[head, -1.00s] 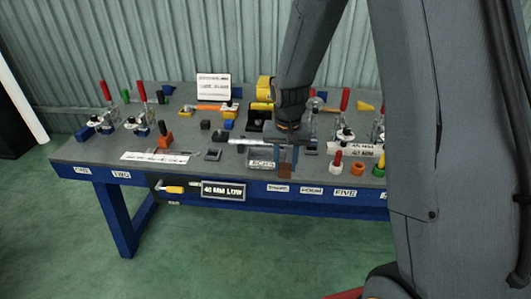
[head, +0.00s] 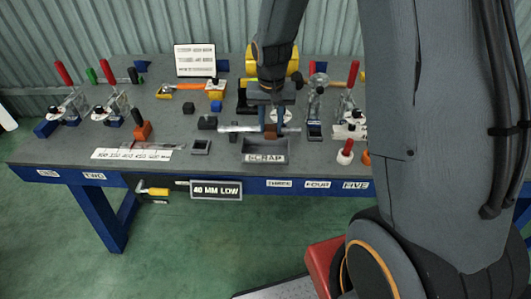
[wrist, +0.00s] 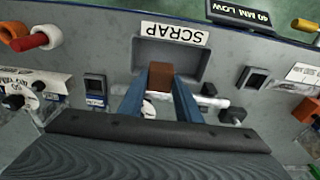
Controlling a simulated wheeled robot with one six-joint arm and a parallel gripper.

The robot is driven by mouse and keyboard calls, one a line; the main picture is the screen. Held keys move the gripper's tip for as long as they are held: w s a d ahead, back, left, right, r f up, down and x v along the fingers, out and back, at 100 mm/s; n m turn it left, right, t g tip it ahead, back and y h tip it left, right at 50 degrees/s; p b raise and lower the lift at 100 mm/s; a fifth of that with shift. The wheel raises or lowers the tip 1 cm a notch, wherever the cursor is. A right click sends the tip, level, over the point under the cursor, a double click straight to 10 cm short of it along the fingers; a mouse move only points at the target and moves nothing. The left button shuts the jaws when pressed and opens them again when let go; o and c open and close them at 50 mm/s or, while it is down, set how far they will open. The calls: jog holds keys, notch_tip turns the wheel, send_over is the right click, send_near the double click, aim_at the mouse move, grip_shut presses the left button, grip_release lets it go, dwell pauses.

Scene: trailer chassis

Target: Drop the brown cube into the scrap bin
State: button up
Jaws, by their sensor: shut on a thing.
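The brown cube (wrist: 160,76) is between the fingertips of my gripper (wrist: 160,92), which is shut on it. In the head view the brown cube (head: 270,131) shows at the end of my gripper (head: 271,126), just behind and above the scrap bin (head: 265,157). The bin is a grey open tray with a SCRAP label on its front. In the wrist view the cube overlaps the near part of the scrap bin (wrist: 195,62) opening. The cube's exact height over the bin is hard to tell.
A pale bar lies behind the bin. Small square trays (head: 201,147) (head: 315,131) flank it. Toggle clamps with red handles (head: 65,73) stand left and right. A white-and-red peg (head: 346,152) stands to the right. The bench front edge is just before the bin.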

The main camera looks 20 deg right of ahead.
jog(key=shift+f+b, duration=1.55)
jog(key=shift+f, duration=0.65)
jog(key=o, duration=1.1)
jog(key=shift+o, duration=0.2)
jog(key=shift+r, duration=0.15)
jog(key=shift+s+a+r+b, duration=0.1)
jog(key=shift+s+r+b, duration=0.1)
jog(key=shift+r, duration=1.05)
jog(key=shift+s+d+r+b, duration=0.15)
jog(key=shift+r+b, duration=0.1)
jog(key=shift+r, duration=1.05)
jog(key=shift+s+a+r+b, duration=0.15)
jog(key=shift+r+b, duration=0.05)
jog(key=shift+r, duration=1.05)
jog(key=s+n, duration=0.3)
jog(key=s, duration=1.3)
jog(key=shift+f+n, duration=0.3)
jog(key=shift+f, duration=0.15)
